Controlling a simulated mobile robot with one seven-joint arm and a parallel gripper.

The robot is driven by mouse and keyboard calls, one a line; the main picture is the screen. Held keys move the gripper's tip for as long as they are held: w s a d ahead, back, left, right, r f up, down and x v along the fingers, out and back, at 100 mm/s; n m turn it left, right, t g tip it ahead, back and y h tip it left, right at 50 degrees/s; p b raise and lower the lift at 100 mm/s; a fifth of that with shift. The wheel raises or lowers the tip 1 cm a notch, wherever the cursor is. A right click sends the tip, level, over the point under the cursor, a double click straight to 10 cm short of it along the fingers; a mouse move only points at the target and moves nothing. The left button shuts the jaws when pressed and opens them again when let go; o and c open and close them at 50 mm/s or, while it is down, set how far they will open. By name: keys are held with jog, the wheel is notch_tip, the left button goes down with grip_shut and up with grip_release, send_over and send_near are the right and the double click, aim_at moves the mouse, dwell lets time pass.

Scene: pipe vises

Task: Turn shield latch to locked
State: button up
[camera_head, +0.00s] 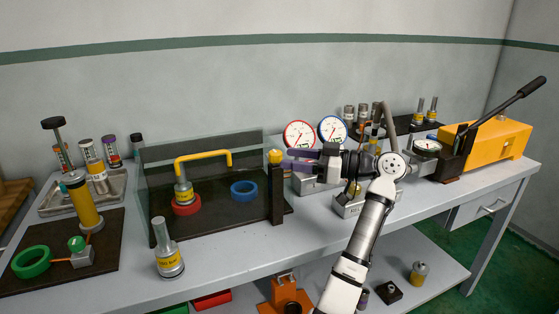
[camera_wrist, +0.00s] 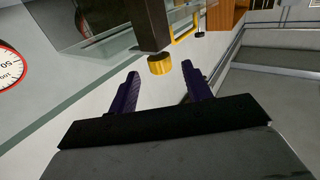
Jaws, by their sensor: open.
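The shield latch shows as a yellow knob (camera_head: 275,157) at the top of a dark post (camera_head: 277,200) by the right edge of the clear shield (camera_head: 215,165). My gripper (camera_head: 287,160) is just right of the knob, with its purple fingers pointing left at it. In the wrist view the fingers of my gripper (camera_wrist: 160,72) are apart and empty. The yellow knob (camera_wrist: 159,65) appears centred between the fingertips and slightly beyond them, on the end of the dark post (camera_wrist: 150,25). I cannot tell whether the fingers touch it, nor its lock marking.
Behind the shield are a yellow bent pipe (camera_head: 204,157), a red ring (camera_head: 186,206) and a blue ring (camera_head: 244,190). Red and blue gauges (camera_head: 299,135) stand behind my gripper. A grey cylinder with a yellow label (camera_head: 168,255) stands at the front of the bench.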

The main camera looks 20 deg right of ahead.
jog(key=b+v, duration=0.1)
jog(key=v, duration=0.8)
